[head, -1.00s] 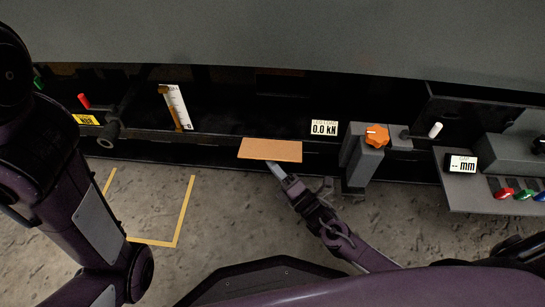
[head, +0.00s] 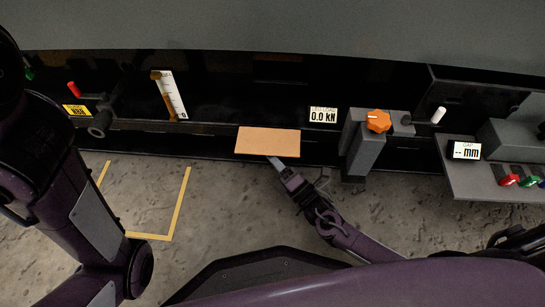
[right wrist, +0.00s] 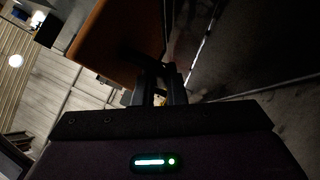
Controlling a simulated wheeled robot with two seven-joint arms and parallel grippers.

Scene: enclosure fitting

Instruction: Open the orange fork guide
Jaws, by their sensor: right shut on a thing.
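The orange fork guide (head: 268,142) is a flat, pale orange panel at the front edge of the dark machine, near the middle of the head view. My right gripper (head: 277,165) is at its near edge, shut on it. In the right wrist view the fork guide (right wrist: 105,35) looks like a large orange plate at the upper left, and the fingers (right wrist: 165,85) are dark and close together near it. The exact contact is too dark to make out. My left arm crosses the left side of the head view, but its gripper is out of view.
A grey post with an orange knob (head: 378,121) stands right of the guide, beside a 0.0 kN display (head: 323,115). A gauge (head: 172,98) and a black crank (head: 102,123) are left. A grey console (head: 480,180) is at right.

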